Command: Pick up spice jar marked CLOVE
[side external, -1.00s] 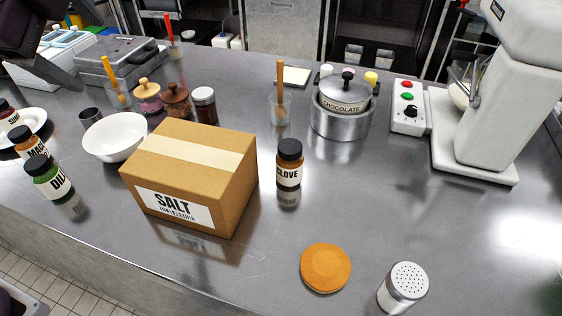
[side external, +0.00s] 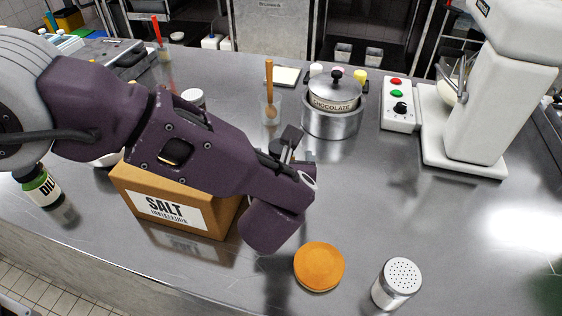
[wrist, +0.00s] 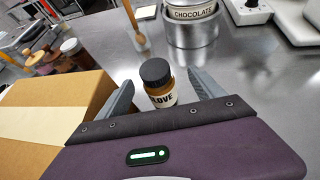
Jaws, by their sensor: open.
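The CLOVE jar (wrist: 161,88) has a black lid, brown contents and a white label. In the wrist view it stands upright on the steel counter between the two grey fingers of my gripper (wrist: 164,92). The fingers are open, with a gap visible on both sides of the jar.
The SALT cardboard box (side external: 180,204) stands close on the left of the jar. A CHOCOLATE pot (side external: 333,112) and a glass with a wooden spoon (side external: 270,108) stand behind. An orange disc (side external: 319,266) and a shaker (side external: 397,283) are in front.

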